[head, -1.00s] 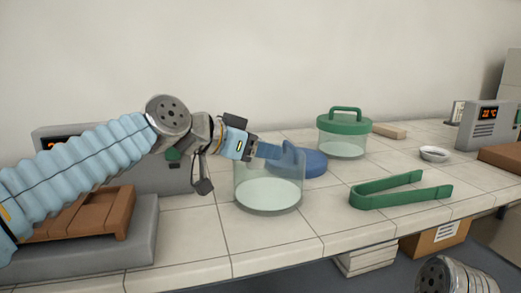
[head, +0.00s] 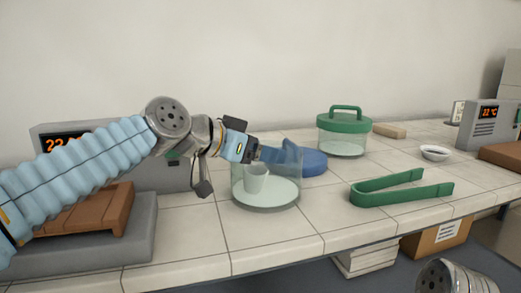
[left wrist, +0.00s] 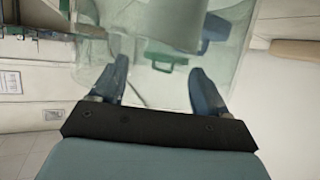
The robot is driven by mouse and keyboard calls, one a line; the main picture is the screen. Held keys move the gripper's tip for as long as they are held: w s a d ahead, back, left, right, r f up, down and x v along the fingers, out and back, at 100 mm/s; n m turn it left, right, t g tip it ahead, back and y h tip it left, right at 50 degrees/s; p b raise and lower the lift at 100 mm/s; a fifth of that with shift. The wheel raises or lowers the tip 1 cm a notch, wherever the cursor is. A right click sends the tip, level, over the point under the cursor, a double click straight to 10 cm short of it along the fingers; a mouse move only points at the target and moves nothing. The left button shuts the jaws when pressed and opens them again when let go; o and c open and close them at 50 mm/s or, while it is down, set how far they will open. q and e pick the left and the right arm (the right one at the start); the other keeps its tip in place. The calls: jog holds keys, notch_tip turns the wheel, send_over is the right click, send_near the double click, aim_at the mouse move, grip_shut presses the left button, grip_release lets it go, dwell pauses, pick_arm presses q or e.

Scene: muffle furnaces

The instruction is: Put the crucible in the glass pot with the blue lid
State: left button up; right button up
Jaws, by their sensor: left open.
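The crucible (head: 256,180), a small white cup, is inside the open glass pot (head: 267,193), towards its left side. It looks slightly tilted, and I cannot tell whether it rests on the pot's floor. The pot's blue lid (head: 315,163) lies on the bench just behind and right of the pot. My left gripper (head: 282,152) is open and empty at the pot's top, its blue fingers overlapping the rim in the head view. In the left wrist view, its fingers (left wrist: 160,80) are spread apart in front of clear glass. My right gripper is out of view.
A green-lidded glass pot (head: 343,140) stands behind, with green tongs (head: 400,190) in front of it. A small white dish (head: 435,153) is at right. Grey furnaces stand at left (head: 180,176) and right (head: 484,125). Bench tiles between pot and tongs are clear.

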pick_arm(q)
jog(key=shift+r+p, duration=0.35)
jog(key=shift+p, duration=0.1)
jog(key=shift+r+p, duration=0.6)
jog(key=b+v, duration=0.1)
jog(key=v, duration=1)
jog(key=shift+s+a+f, duration=0.15)
jog(key=shift+s+a, duration=0.1)
jog(key=shift+a, duration=0.2)
